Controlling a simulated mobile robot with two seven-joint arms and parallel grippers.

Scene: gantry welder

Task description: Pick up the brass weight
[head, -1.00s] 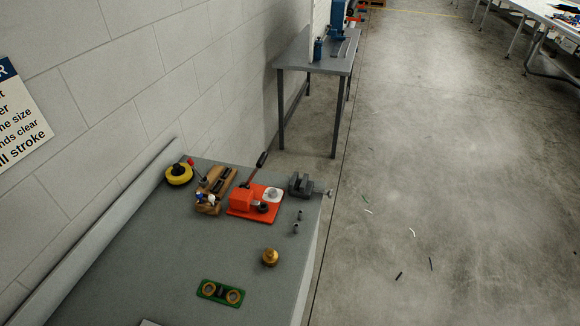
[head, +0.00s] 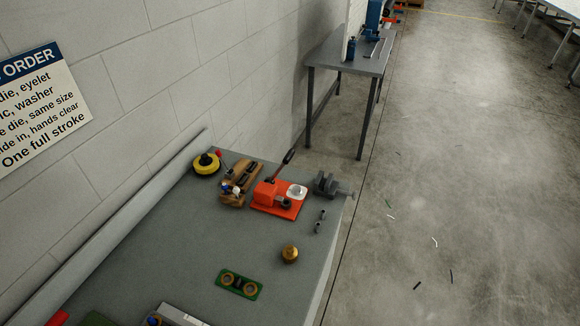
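The brass weight (head: 290,254) is a small gold-coloured piece with a knob on top. It stands upright on the grey bench (head: 185,262), near the bench's right edge in the head view. Nothing touches it. Neither of my grippers shows in the head view, so I cannot see where they are relative to the weight.
A green plate with two brass rings (head: 239,284) lies left of the weight. Behind are an orange press (head: 278,196), a small vise (head: 326,184), a wooden holder (head: 240,184) and a yellow reel (head: 206,164). The wall bounds the left; open floor (head: 430,200) lies right.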

